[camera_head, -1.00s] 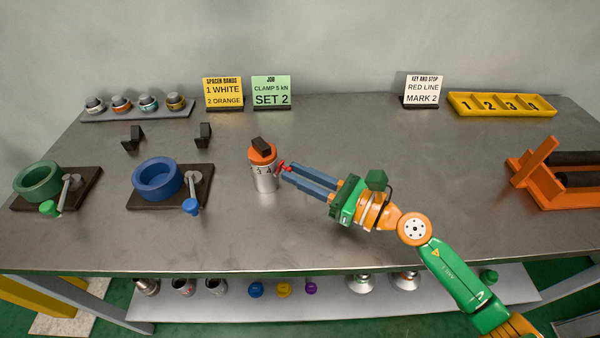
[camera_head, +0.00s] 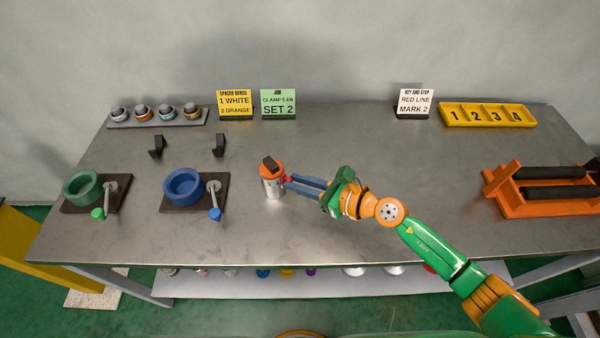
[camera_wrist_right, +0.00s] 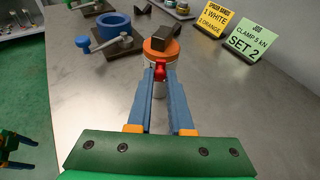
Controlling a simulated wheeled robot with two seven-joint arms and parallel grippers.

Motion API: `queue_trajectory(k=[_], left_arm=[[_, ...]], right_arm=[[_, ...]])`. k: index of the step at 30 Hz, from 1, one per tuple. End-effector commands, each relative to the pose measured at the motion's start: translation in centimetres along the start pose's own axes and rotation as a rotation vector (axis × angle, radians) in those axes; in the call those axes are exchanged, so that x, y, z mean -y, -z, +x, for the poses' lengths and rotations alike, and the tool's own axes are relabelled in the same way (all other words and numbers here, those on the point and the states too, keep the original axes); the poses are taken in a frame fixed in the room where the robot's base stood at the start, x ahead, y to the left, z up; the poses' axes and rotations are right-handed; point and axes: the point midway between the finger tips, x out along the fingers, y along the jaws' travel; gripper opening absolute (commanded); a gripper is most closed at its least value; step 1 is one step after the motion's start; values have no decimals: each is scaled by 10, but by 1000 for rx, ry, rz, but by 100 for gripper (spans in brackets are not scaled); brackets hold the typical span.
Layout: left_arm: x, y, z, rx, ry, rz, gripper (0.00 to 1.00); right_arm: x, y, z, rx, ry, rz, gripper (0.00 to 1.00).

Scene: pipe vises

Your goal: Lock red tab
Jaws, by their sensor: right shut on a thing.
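A silver canister (camera_head: 273,188) with an orange top and a dark block (camera_head: 270,164) on it stands upright on the table, left of centre. A small red tab (camera_head: 289,179) sticks out of its right side, just under the orange top. My right gripper (camera_head: 291,182) reaches it from the right, its blue fingers at the tab. In the right wrist view the red tab (camera_wrist_right: 160,69) sits between the two fingertips, which are shut on it. The fingers hide much of the canister body there.
Left of the canister stand a blue ring vise (camera_head: 183,184) and a green ring vise (camera_head: 82,188), each with a lever. Black brackets (camera_head: 219,146) stand behind them. An orange roller stand (camera_head: 540,190) is at the right, a yellow numbered tray (camera_head: 487,114) at the back. The front middle is clear.

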Motion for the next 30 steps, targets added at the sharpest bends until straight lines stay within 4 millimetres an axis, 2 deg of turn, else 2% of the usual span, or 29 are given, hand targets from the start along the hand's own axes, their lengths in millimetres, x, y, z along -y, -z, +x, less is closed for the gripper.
queue_trajectory(k=[7,8,10,11,20,27,30], left_arm=[[0,0,2,0,0,0,80],[0,0,2,1,0,0,80],[0,0,2,1,0,0,80],[0,0,2,1,0,0,80],[0,-1,2,1,0,0,80],[0,-2,7,2,0,0,80],[0,-2,12,2,0,0,80]], right_arm=[[0,2,0,-2,-1,0,0],[0,2,0,-2,-1,0,27],[0,2,0,-2,-1,0,46],[0,2,0,-2,-1,0,49],[0,2,-2,-1,0,0,49],[0,5,-49,-6,-1,-4,49],[0,5,-64,-3,0,-2,49]])
